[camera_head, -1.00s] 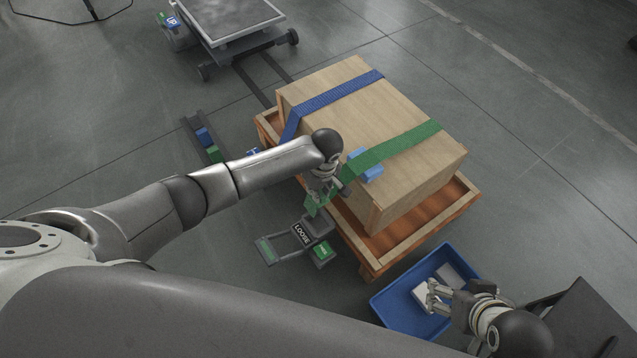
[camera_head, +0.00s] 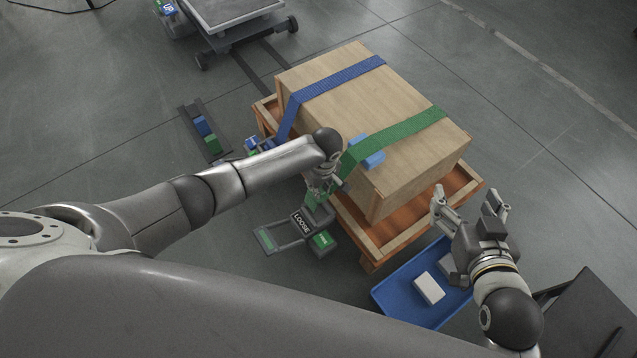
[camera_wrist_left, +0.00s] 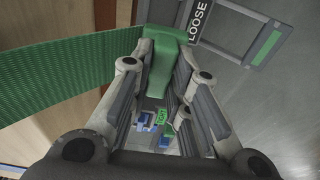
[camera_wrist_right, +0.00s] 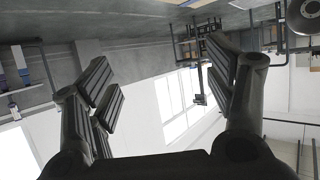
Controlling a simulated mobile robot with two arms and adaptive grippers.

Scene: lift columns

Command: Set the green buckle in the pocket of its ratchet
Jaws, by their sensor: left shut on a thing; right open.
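The green buckle (camera_wrist_left: 163,62) shows between the fingers of my left gripper (camera_wrist_left: 168,75), which is shut on it. It hangs at the end of the green strap (camera_head: 395,138), which runs over the wooden box. In the head view my left gripper (camera_head: 318,190) is just above the far end of the ratchet (camera_head: 290,230), a grey frame with a "LOOSE" label and a green tag. The gripper partly hides the buckle and the pocket; I cannot tell whether they touch. My right gripper (camera_head: 468,205) is open and empty, raised near the pallet's right corner.
The wooden box (camera_head: 400,180) stands on an orange-brown pallet (camera_head: 395,240), with a blue strap (camera_head: 335,90) and light-blue pieces on its edge. A blue bin (camera_head: 395,296) holds a white block (camera_head: 428,287). A dark strip (camera_head: 191,120) with blue and green blocks lies left. A cart stands behind.

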